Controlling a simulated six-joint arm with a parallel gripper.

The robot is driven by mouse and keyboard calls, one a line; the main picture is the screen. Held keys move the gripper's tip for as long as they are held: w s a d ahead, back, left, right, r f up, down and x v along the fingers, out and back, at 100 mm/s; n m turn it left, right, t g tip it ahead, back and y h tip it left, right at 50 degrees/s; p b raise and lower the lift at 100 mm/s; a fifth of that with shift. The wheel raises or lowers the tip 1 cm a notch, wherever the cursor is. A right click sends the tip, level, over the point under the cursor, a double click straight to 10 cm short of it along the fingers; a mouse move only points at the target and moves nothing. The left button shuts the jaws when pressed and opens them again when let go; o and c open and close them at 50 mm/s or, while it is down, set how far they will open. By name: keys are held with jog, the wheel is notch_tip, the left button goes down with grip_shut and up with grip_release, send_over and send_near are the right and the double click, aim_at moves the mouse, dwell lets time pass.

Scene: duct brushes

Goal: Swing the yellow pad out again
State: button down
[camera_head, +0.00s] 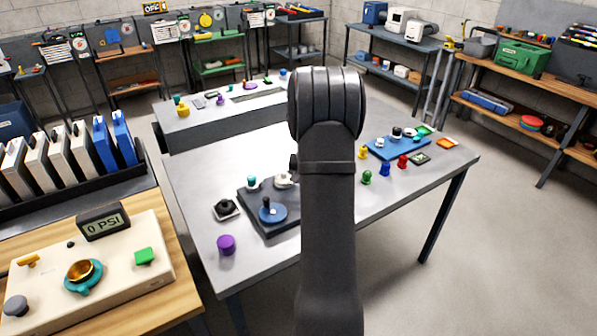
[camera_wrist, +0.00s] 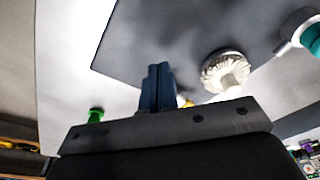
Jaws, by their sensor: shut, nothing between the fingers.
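The same dark plate (camera_head: 247,200) is partly behind my arm in the head view.
The plate also carries a teal-topped piece (camera_head: 252,183) and a blue disc with a knob (camera_head: 270,211). A purple cylinder (camera_head: 226,244) and a black knob (camera_head: 226,208) stand nearby. Coloured pegs (camera_head: 385,168) and a blue tray (camera_head: 388,148) lie right of my arm.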

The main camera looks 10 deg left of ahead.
jog(key=w+a+r+n+t+h, duration=0.1)
jog(key=a+r+n+t+h, duration=0.1)
jog(key=a+r+n+t, duration=0.4)
jog(key=shift+m, duration=0.5)
jog(key=x, duration=0.9)
jog(key=shift+w+d+f, duration=0.15)
jog(key=shift+w, duration=0.05)
jog(key=shift+w+d, duration=0.4)
jog(key=shift+w, duration=0.15)
jog(key=a+v, duration=0.1)
jog(key=v, duration=0.9)
jog(key=shift+w, duration=0.25)
